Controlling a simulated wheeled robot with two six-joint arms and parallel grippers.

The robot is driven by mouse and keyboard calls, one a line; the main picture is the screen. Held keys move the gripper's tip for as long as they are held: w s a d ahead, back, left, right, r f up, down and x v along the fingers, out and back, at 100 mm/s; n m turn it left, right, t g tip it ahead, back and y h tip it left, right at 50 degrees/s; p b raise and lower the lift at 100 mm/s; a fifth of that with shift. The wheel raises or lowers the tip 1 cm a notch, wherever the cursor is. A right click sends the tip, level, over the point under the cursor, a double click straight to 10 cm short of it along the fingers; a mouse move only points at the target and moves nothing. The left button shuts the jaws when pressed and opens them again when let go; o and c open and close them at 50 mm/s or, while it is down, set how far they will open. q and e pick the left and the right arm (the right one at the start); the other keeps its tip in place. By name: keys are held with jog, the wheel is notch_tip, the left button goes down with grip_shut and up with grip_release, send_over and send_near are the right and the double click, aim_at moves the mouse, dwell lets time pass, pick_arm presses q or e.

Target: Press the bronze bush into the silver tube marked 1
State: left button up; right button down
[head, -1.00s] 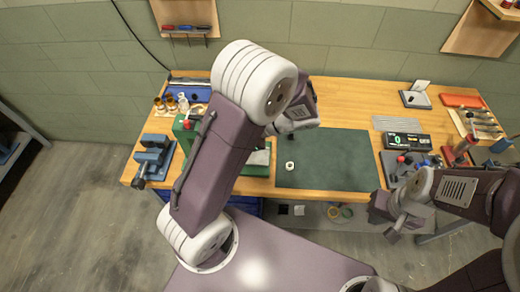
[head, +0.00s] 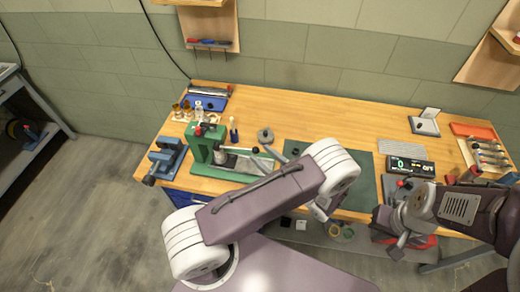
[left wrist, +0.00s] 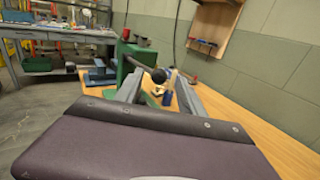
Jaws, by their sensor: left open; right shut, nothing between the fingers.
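The green press (head: 203,146) stands at the left of the bench and also shows in the left wrist view (left wrist: 132,58). A black ball knob (left wrist: 158,75), seemingly on the press lever, shows between the fingers of my left gripper (left wrist: 160,92). That gripper is open, and I cannot tell whether it touches the knob. In the head view its wrist is partly hidden by my forearm. My right gripper (head: 398,247) is shut and empty in front of the bench at the right. I cannot make out the bronze bush or the silver tube marked 1 for certain.
A blue vise (head: 167,158) stands left of the press. Small brown-topped pieces (head: 181,109) and a blue tray (head: 208,101) lie behind it. The green mat (head: 365,178) is partly covered by my arm. A display (head: 411,166) stands right.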

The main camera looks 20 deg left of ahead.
pick_arm(q)
jog(key=shift+x, duration=1.25)
jog(key=shift+s+d, duration=0.1)
jog(key=shift+d, duration=0.05)
grip_shut()
